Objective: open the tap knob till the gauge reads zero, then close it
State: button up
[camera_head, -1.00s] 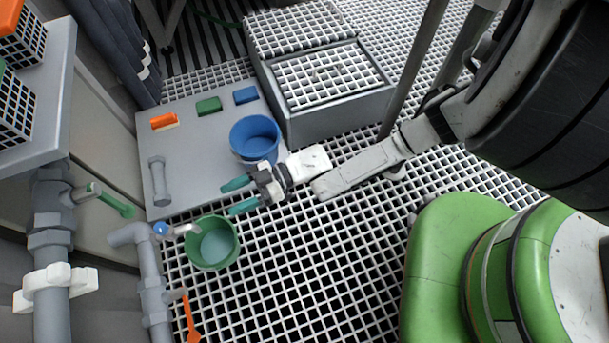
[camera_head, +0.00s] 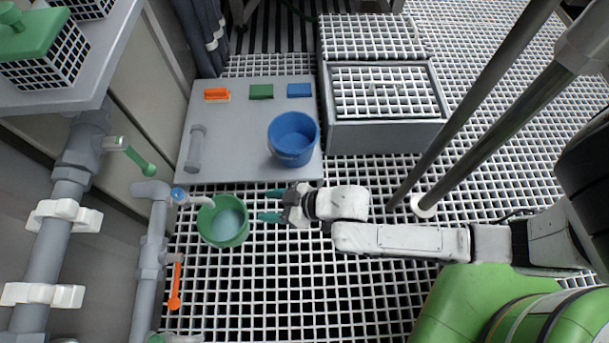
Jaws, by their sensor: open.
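A small blue knob (camera_head: 178,194) sits on the tap at the end of a grey pipe, left of the middle. The tap's pale spout (camera_head: 202,200) reaches over a green bucket (camera_head: 224,236) that holds some pale liquid. My gripper (camera_head: 270,205) is open and empty, with its two teal fingers pointing left. It is just right of the green bucket and apart from the knob. I cannot make out a gauge in this view.
A grey board (camera_head: 240,130) carries a blue bucket (camera_head: 292,152), orange, green and blue brushes and a grey cylinder. Orange (camera_head: 174,290) and green (camera_head: 141,157) handles stick out from the left pipes. A metal pole (camera_head: 470,110) stands right of my gripper. Grating in front is clear.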

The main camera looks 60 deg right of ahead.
jog(key=s+d+r+m+g+h, duration=0.3)
jog(key=s+r+g, duration=0.3)
jog(key=r, duration=0.2)
jog(key=shift+s+d+g+h+p, duration=0.25)
jog(key=shift+d+g+h+p, duration=0.15)
jog(key=shift+h, duration=0.4)
dwell(0.5)
